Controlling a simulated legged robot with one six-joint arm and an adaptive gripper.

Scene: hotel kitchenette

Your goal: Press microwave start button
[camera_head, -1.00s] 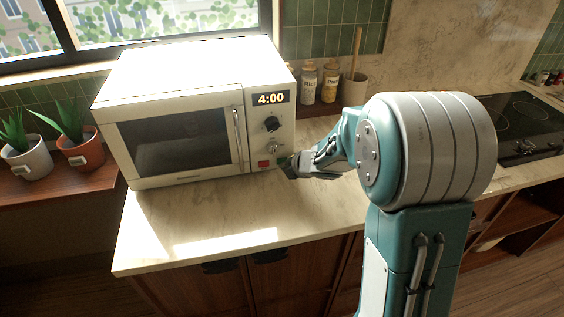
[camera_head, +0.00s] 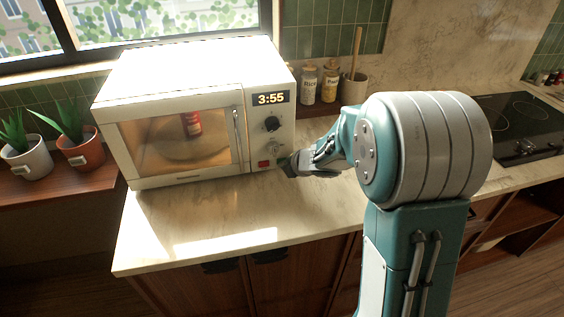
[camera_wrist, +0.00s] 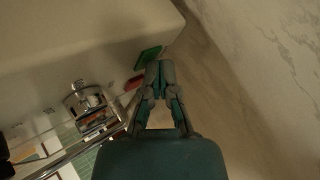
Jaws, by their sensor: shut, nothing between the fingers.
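The white microwave (camera_head: 190,70) stands on the counter with its door closed. Its window is lit and shows a red can (camera_head: 192,124) inside. Its display (camera_head: 271,98) reads 3:55. A red button (camera_head: 263,164) is low on the control panel; it also shows in the wrist view (camera_wrist: 133,82). A green button (camera_wrist: 148,56) is beside it in the wrist view, just by my fingertips; my gripper hides it in the head view. My gripper (camera_head: 287,163) is shut and empty at the panel's lower right (camera_wrist: 160,70). I cannot tell whether it touches the green button.
Dark and silver knobs (camera_head: 271,124) sit above the buttons. Jars (camera_head: 309,84) and a utensil pot (camera_head: 354,91) stand behind, right of the microwave. Two potted plants (camera_head: 82,150) are at left. A cooktop (camera_head: 515,120) is at right. The counter front is clear.

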